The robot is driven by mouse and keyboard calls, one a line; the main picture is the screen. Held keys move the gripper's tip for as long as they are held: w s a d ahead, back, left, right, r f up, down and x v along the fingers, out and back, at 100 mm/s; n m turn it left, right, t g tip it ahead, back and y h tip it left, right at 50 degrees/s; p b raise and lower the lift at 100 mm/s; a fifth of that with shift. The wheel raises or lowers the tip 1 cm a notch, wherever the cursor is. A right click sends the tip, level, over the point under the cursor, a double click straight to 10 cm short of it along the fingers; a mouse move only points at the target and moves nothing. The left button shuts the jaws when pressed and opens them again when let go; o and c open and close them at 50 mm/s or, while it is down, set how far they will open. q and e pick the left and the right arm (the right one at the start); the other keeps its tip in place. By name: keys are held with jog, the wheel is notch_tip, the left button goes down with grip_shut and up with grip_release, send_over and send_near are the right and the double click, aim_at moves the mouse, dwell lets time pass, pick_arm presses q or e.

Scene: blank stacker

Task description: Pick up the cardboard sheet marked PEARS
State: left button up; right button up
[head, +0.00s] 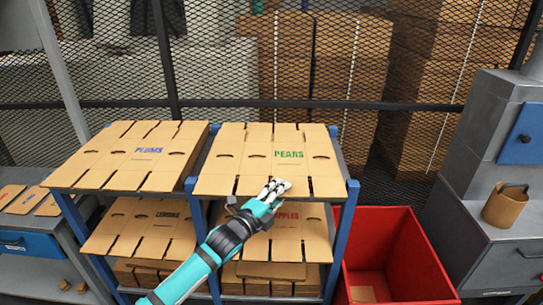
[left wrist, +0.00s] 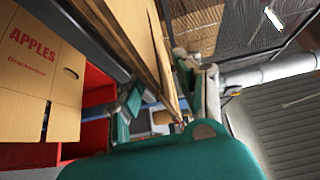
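The cardboard sheet marked PEARS (head: 256,165), with green print, lies flat on top of the right-hand stack on the upper shelf. My left gripper (head: 274,188) is at the front edge of this sheet, right of its middle. In the left wrist view, the gripper's two fingers (left wrist: 165,98) stand apart. Cardboard edges (left wrist: 163,55) run between them, one finger on each side. I cannot tell whether the fingers touch the cardboard, or how many sheets lie between them. My right gripper is not in view.
Sheets marked PLUMS (head: 128,165) lie on the upper left. Below are sheets marked APPLES (head: 300,240), also in the left wrist view (left wrist: 40,65). The blue rack post (head: 352,200) stands close right of the gripper. A red bin (head: 415,265) is farther right.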

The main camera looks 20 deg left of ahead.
pick_arm(q)
jog(key=x, duration=0.3)
jog(key=shift+w+d+p, duration=0.25)
jog(key=shift+d+p, duration=0.05)
jog(key=shift+p, duration=0.05)
jog(key=shift+s, duration=0.1)
grip_shut()
jog(key=shift+r, duration=0.1)
